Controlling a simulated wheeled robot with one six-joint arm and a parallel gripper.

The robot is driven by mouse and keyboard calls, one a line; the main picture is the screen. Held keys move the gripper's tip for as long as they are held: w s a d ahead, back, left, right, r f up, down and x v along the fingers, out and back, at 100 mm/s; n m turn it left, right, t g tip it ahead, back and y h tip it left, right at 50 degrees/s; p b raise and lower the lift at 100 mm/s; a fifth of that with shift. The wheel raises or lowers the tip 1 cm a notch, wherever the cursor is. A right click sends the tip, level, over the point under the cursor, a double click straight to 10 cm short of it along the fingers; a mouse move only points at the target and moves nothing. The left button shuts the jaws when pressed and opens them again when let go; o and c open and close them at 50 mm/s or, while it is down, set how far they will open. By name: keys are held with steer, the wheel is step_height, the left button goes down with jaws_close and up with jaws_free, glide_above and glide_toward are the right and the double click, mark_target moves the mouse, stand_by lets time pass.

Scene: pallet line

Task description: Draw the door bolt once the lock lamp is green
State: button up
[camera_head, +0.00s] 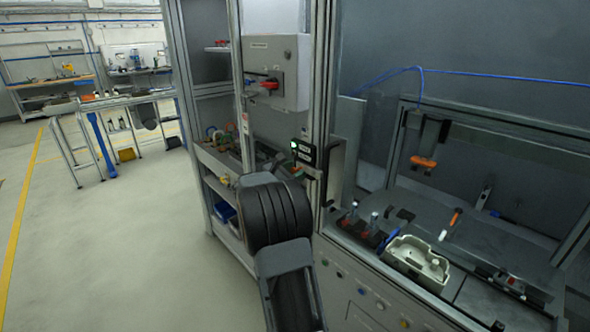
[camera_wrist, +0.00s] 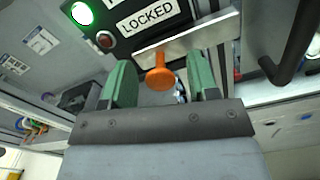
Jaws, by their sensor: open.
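The lock box (camera_head: 305,153) is on the cell's door post, and its label plate (camera_wrist: 146,17) reads LOCKED in the wrist view. Its green lamp (camera_wrist: 83,13) is lit, and also glows green in the head view (camera_head: 293,145). The red lamp (camera_wrist: 105,40) below it is dark. A flat metal bolt bar (camera_wrist: 205,35) crosses under the label, with an orange knob (camera_wrist: 159,79) at its left part. My gripper (camera_wrist: 160,68) is open, with a green finger on each side of the knob and gaps to both.
A black door handle (camera_wrist: 291,45) stands right of the bolt in the wrist view. A grey switch box (camera_head: 277,70) is above left. Shelves with parts (camera_head: 220,172) are left of the post; a work cell with a pale casting (camera_head: 415,262) is right. The left floor is open.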

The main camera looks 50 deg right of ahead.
steer(key=shift+d, duration=0.2)
steer(key=shift+c, duration=0.4)
jaws_close()
